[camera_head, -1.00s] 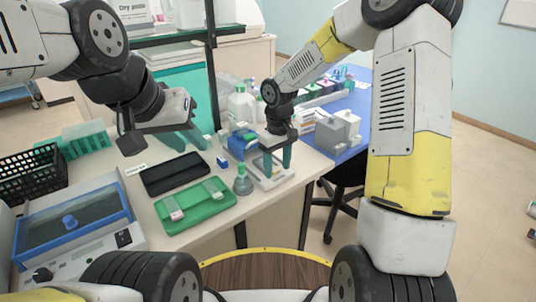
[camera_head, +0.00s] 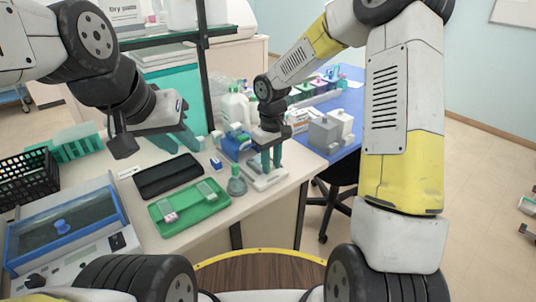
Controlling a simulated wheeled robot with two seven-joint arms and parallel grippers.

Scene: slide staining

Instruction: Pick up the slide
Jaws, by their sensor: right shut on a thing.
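My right gripper (camera_head: 271,166) points down over the white slide stand (camera_head: 266,179) near the table's right edge. Its teal fingers are close together, shut on a thin slide that they mostly hide. Two more slides lie in the green tray (camera_head: 166,234): one with a pink patch (camera_head: 169,214) and a pale one (camera_head: 207,190). My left gripper (camera_head: 180,142) hangs over the back left of the table, its teal fingers apart and empty.
A black tray (camera_head: 168,176) lies behind the green one. A small flask (camera_head: 236,187) and a blue-and-white item (camera_head: 236,146) stand close to my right gripper. At the left are a blue-lidded device (camera_head: 62,225) and a black basket (camera_head: 28,178).

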